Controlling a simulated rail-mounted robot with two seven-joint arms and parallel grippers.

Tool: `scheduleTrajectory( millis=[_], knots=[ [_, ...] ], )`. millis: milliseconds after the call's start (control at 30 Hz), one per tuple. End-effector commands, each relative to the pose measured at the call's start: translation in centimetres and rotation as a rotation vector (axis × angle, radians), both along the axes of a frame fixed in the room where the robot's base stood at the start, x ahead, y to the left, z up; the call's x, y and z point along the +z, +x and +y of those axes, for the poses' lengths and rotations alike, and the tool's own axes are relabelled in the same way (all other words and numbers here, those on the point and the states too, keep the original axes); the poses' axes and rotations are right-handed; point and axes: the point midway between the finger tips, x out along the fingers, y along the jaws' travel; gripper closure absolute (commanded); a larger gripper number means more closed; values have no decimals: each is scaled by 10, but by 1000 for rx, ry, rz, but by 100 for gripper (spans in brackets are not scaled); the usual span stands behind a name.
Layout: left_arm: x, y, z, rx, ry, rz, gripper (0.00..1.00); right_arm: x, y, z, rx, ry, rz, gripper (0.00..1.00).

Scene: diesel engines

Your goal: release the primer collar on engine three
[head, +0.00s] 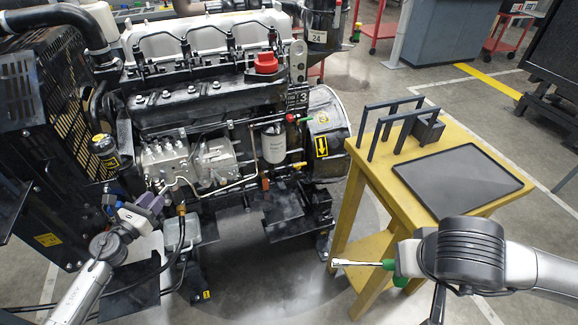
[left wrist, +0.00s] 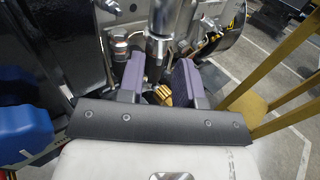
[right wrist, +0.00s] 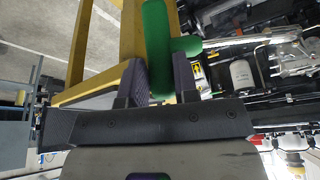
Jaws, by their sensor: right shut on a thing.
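Engine three (head: 215,95) stands at the left centre with a "3" plate (head: 298,98). My left gripper (head: 150,205) is low at its left front, beside the injection pump (head: 170,160). In the left wrist view its two purple-grey pads (left wrist: 160,80) are apart, with a ribbed brass piece (left wrist: 163,95) showing between them beneath a grey cylinder (left wrist: 160,45). I cannot tell whether the brass piece is the primer collar or whether the pads touch it.
A yellow stand (head: 400,180) with a black mat (head: 458,180) and a dark rack (head: 400,125) is right of the engine. A white filter (head: 273,145) and red cap (head: 265,62) are on the engine. A black radiator guard (head: 40,130) crowds the left. Open floor lies behind the stand.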

Motion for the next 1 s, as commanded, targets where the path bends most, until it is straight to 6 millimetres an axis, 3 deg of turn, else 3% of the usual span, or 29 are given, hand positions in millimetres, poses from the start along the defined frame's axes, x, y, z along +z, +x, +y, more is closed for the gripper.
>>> scheduleTrajectory(
  millis=[300,767,1000],
  knots=[
    [0,30,-8,1,0,-1,68,-7,0,0,0,0,-1,100],
    [0,36,-10,1,1,0,68,-8,0,0,0,0,-1,100],
    [0,36,-10,1,1,0,89,-8,0,0,0,0,-1,100]
  ],
)
